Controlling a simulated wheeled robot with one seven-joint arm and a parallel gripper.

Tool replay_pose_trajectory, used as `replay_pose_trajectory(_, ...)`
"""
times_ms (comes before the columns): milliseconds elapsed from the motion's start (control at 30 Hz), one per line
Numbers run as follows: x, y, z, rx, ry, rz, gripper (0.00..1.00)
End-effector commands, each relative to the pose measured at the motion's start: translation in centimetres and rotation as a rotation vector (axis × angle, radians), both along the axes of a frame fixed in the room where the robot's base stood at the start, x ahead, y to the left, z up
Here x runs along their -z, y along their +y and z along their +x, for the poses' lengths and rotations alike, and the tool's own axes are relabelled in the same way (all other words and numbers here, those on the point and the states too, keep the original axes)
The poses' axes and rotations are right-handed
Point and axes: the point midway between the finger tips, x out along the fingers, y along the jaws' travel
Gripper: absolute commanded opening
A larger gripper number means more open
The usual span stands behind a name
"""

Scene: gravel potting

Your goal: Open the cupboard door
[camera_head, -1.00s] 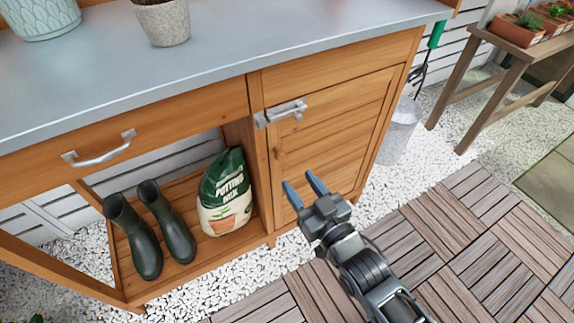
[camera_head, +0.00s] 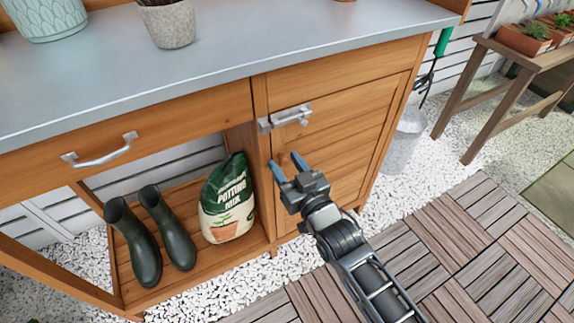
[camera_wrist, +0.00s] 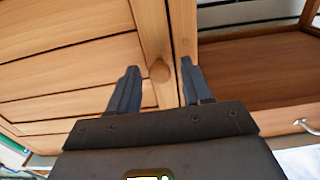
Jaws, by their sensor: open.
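The wooden cupboard door (camera_head: 345,140) is closed, on the right side of the bench front. Its small round wooden knob (camera_wrist: 159,71) shows in the wrist view between my two fingers, a little beyond their tips. My gripper (camera_head: 284,160) is open and empty, with its blue-grey fingers pointing at the door's left edge. In the wrist view the gripper (camera_wrist: 158,78) straddles the line of the knob, and I see no contact. In the head view the knob is not clearly visible near the fingertips.
A potting mix bag (camera_head: 226,200) and dark boots (camera_head: 150,235) stand on the open shelf to the left. A metal bucket (camera_head: 404,140) is right of the cupboard. Decking in front is clear.

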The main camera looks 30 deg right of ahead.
Motion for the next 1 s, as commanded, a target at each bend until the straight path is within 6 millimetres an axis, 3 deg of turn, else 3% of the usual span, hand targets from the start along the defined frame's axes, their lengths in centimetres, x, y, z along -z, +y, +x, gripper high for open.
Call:
replay_pose_trajectory(67,0.0,0.0,-0.02,0.0,0.0,0.0,0.46)
replay_pose_trajectory(533,0.0,0.0,-0.04,0.0,0.0,0.0,0.01)
replay_pose_trajectory(1000,-0.02,0.03,-0.12,-0.001,0.0,0.0,0.0)
